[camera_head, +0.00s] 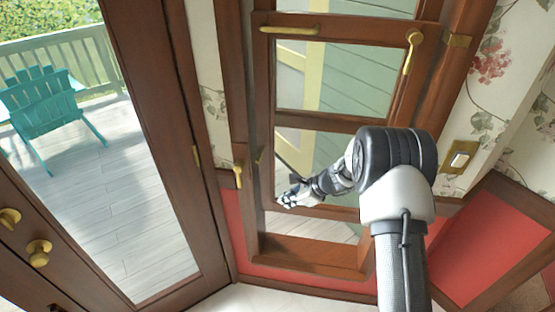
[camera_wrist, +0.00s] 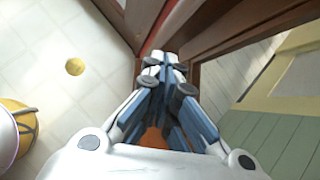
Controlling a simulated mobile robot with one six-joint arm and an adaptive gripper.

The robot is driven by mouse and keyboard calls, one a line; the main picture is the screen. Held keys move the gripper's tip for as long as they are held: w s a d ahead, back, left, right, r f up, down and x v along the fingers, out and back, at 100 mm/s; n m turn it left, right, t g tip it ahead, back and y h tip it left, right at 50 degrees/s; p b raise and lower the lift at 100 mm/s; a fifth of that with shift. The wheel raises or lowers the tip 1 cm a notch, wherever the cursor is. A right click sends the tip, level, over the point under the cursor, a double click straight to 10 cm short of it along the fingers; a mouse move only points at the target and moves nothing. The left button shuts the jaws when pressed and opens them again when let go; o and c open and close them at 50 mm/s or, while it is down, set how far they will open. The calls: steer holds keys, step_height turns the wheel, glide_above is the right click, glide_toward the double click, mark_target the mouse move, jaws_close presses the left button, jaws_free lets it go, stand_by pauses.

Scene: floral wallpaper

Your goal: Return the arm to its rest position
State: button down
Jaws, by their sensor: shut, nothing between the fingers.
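My gripper (camera_head: 283,201) is at the end of my arm, in front of the lower part of the brown-framed window (camera_head: 315,118) in the head view. My arm rises from the bottom right, bends at a large dark joint and reaches left toward the window. In the wrist view my gripper (camera_wrist: 164,62) has its fingers together, with nothing seen between them. The fingertips are near brown wooden trim and a strip of red wall in that picture. I cannot tell whether they touch it.
A glazed brown door (camera_head: 178,130) with brass knobs (camera_head: 39,253) stands at left. A teal chair (camera_head: 42,100) is outside. A light switch (camera_head: 460,158) is at right. The wrist view shows pale floor (camera_wrist: 70,30), a round yellow object (camera_wrist: 75,67) and a yellow rounded object (camera_wrist: 20,125).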

steer(key=s+d+r+n+h, duration=0.1)
steer(key=s+r+n, duration=0.4)
steer(key=s+r, duration=0.5)
steer(key=s+r+n+h, duration=0.1)
steer(key=s+r+n, duration=0.5)
steer(key=r, duration=0.7)
steer(key=s+d+r+n+h, duration=0.1)
steer(key=s+d+n, duration=0.2)
steer(key=s, duration=0.5)
steer(key=s+d+r+n+h, duration=0.2)
steer(key=s+d+n, duration=0.1)
steer(key=s, duration=0.5)
steer(key=s+d+r+n+h, duration=0.2)
steer(key=s+d+n, duration=0.1)
steer(key=s, duration=0.5)
steer(key=shift+d+n+t, duration=0.25)
steer(key=shift+n+t, duration=0.15)
steer(key=shift+n, duration=0.1)
